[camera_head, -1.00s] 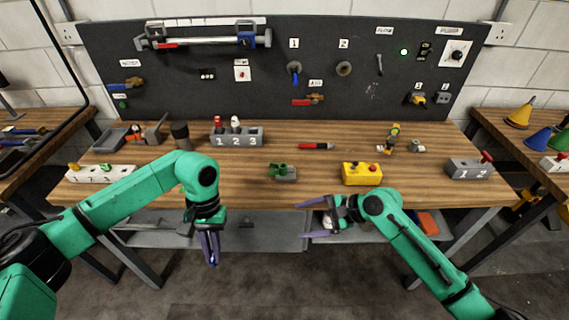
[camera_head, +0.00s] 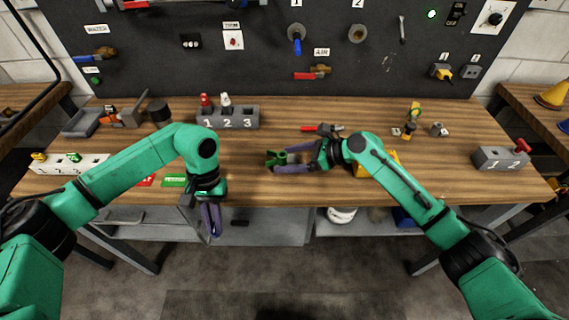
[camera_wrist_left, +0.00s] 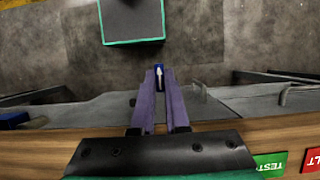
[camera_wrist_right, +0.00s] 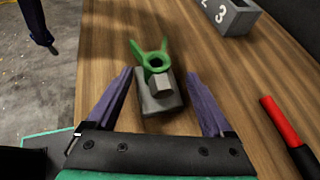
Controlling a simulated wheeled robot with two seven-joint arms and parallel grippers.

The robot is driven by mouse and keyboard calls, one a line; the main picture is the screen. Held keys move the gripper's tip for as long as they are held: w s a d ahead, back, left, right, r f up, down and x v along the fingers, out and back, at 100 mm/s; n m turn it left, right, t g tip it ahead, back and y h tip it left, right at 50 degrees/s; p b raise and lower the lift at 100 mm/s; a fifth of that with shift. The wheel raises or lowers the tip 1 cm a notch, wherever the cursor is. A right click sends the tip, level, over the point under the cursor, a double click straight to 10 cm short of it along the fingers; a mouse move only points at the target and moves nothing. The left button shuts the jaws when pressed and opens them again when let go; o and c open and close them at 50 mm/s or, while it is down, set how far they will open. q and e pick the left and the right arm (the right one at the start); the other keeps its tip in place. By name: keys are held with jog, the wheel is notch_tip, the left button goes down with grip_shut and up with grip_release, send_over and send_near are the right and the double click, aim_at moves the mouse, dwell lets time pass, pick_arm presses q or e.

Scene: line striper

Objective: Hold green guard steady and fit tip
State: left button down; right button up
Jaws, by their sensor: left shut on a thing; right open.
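The green guard (camera_wrist_right: 152,60) is a ring with prongs, at the far end of a small grey block (camera_wrist_right: 155,104) with a silver hex piece. It also shows on the bench in the head view (camera_head: 275,158). My open right gripper (camera_wrist_right: 158,76) has its fingers on either side of the block, apart from it and the guard. My left gripper (camera_wrist_left: 159,72) is shut on a small blue piece with a pale pointed end (camera_wrist_left: 159,78), probably the tip. In the head view my left gripper (camera_head: 210,220) hangs in front of the bench edge.
A yellow box (camera_head: 392,160) is partly hidden behind my right arm. A red-and-black pen-like tool (camera_wrist_right: 285,125) lies to the right in the right wrist view. A grey 1-2-3 rack (camera_head: 228,117) stands farther back. Red and green labels (camera_head: 174,181) are on the bench front.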

pick_arm(q)
jog(key=shift+s+r, duration=0.1)
jog(key=shift+s, duration=0.05)
pick_arm(e)
jog(key=shift+a+f, duration=0.1)
jog(key=shift+a, duration=0.35)
pick_arm(q)
jog(key=shift+s+r, duration=0.15)
jog(key=shift+s, duration=0.15)
pick_arm(e)
jog(key=shift+s+a, duration=0.15)
jog(key=shift+s, duration=0.15)
pick_arm(q)
jog(key=shift+w, duration=0.1)
pick_arm(e)
jog(key=shift+w, duration=0.15)
jog(key=shift+c, duration=0.6)
pick_arm(q)
jog(key=shift+w, duration=0.1)
pick_arm(e)
jog(key=c, duration=0.6)
